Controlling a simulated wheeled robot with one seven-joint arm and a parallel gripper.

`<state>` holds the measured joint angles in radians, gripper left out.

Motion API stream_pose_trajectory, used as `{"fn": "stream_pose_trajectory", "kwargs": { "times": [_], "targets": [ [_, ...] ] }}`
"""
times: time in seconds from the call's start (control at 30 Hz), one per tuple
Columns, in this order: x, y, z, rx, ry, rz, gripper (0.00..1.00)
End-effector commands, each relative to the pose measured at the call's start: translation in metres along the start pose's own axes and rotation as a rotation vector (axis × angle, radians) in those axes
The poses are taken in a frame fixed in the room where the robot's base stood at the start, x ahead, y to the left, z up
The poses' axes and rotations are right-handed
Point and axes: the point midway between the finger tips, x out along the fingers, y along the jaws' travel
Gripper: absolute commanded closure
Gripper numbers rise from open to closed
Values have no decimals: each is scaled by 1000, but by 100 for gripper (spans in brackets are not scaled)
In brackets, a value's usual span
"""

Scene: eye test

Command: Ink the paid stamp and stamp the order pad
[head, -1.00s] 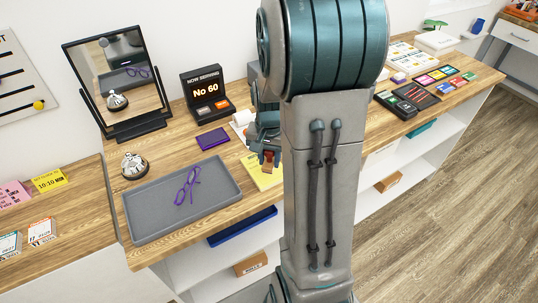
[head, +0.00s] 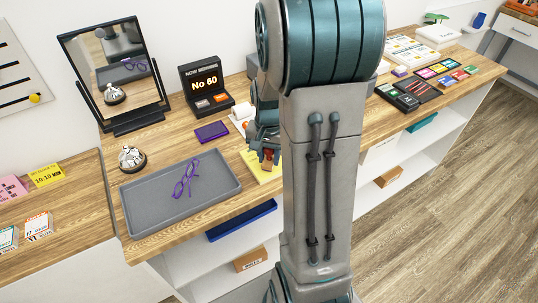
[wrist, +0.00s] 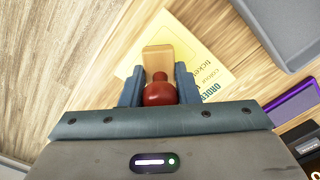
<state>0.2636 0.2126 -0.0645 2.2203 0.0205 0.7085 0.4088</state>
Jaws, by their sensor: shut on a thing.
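The stamp (wrist: 159,75) has a red round knob and a pale wooden base. My gripper (wrist: 160,90) is shut on it, with one finger on each side. In the head view my gripper (head: 266,154) and the stamp (head: 268,159) are over the yellow order pad (head: 256,168), partly hidden by my arm. The wrist view shows the order pad (wrist: 204,62) behind the stamp, with printed words. I cannot tell whether the stamp touches the pad. The stamp's inked face is hidden.
A grey tray (head: 222,194) with purple glasses (head: 184,180) lies left of the order pad. A purple case (head: 212,131), a "No 60" sign (head: 204,80), a bell (head: 131,158) and a mirror (head: 116,70) stand nearby. Coloured pads (head: 440,69) lie at the right.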

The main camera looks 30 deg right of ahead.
Motion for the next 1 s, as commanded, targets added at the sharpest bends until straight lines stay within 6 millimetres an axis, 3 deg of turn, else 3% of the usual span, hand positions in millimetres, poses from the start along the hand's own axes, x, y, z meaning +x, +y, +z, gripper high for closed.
{"fn": "stream_pose_trajectory", "kwargs": {
  "times": [1.0],
  "targets": [
    [10, 0, 0, 0, 0, 0, 86]
  ]
}}
